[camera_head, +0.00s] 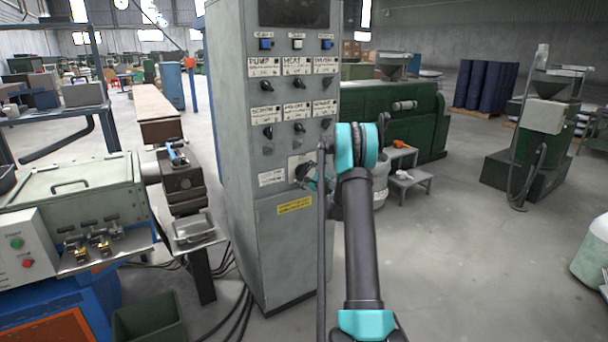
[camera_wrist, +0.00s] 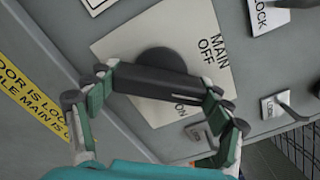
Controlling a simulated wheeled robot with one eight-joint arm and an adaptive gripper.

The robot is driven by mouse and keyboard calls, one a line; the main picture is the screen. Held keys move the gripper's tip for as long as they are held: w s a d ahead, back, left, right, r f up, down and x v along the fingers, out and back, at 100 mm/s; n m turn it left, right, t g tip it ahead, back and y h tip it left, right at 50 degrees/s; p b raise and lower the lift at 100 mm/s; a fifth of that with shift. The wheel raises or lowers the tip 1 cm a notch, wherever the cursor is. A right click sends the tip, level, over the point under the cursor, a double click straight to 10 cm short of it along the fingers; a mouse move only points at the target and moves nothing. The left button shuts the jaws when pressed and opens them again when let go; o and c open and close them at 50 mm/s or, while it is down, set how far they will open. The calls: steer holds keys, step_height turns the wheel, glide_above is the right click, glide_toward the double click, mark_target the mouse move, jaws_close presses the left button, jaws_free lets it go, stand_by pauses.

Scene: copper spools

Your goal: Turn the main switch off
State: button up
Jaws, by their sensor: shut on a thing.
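The main switch is a dark round knob with a bar handle (camera_wrist: 155,82) on a pale plate (camera_wrist: 120,45) in the wrist view. The plate reads "MAIN OFF" at upper right and "ON" beside the bar's lower right side. My gripper (camera_wrist: 158,88) is shut on the bar, one finger at each end. The bar lies nearly level across the picture, its right end between the two words; I cannot tell its exact setting. In the head view the switch (camera_head: 302,171) is low on the grey cabinet (camera_head: 255,235), partly hidden by my gripper (camera_head: 318,181).
Smaller knobs (camera_head: 268,132) and labels cover the cabinet front above. A yellow warning label (camera_head: 294,205) is below the switch. A lock tab (camera_wrist: 273,105) juts out near the plate.

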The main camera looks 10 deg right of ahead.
steer(key=n, duration=0.4)
steer(key=shift+n, duration=1.9)
steer(key=o, duration=1.2)
steer(key=shift+c, duration=0.2)
steer(key=shift+s, duration=0.1)
steer(key=v, duration=1.1)
steer(key=shift+s, duration=0.35)
steer(key=shift+d, duration=0.15)
